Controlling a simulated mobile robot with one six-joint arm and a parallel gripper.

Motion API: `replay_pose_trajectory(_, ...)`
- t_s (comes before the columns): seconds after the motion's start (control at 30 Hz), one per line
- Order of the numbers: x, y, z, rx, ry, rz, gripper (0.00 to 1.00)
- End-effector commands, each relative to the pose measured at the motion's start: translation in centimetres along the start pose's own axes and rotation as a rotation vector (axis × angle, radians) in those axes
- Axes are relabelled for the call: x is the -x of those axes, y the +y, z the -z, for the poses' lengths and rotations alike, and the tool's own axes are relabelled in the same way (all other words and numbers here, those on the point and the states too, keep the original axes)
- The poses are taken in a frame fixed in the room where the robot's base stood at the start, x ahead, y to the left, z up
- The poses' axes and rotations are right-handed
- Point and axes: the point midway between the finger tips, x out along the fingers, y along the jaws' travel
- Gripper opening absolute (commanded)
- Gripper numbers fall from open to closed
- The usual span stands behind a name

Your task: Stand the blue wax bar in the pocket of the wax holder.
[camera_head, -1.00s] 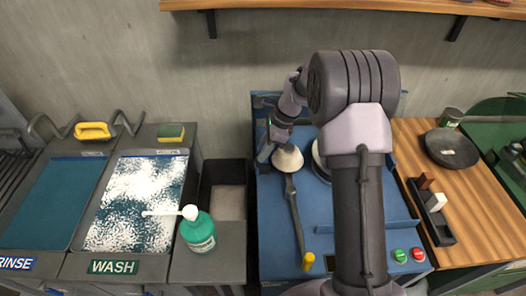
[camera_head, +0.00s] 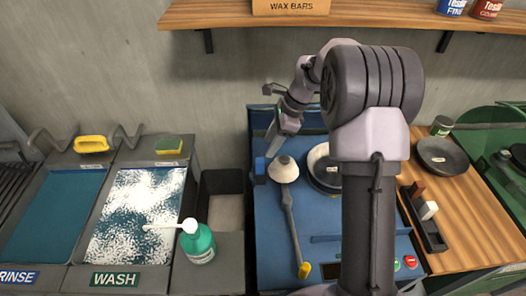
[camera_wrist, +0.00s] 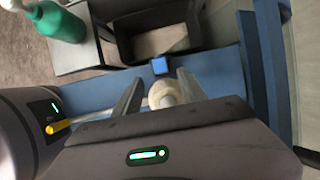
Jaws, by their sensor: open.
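The small blue wax bar (camera_head: 260,168) is at the left edge of the blue bench, left of a pale cone. It also shows in the wrist view (camera_wrist: 160,66), between and just beyond the tips of my gripper (camera_wrist: 158,78). My gripper (camera_head: 268,146) is open and empty, above the bar in the head view. The exact gap between them is hard to judge. The black wax holder (camera_head: 437,241) lies on the wooden counter at the right. A brown bar (camera_head: 417,188) and a white bar (camera_head: 429,210) stand in it; its front part looks empty.
A dark pan (camera_head: 444,155) stands behind the holder. An open bin (camera_head: 225,212) and a green bottle (camera_head: 198,245) are left. My arm crosses between bench and counter.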

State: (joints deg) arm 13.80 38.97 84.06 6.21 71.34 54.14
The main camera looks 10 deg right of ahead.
Motion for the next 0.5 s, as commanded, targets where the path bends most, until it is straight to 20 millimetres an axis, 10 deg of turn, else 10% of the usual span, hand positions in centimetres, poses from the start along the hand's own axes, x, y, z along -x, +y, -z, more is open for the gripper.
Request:
replay_pose_trajectory(0.27, 5.6, 2.0, -2.1, 0.127, 0.025, 0.037, 0.49)
replay_pose_trajectory(0.5, 15.1, 17.5, -8.7, 0.827, 0.198, 0.199, 0.49)
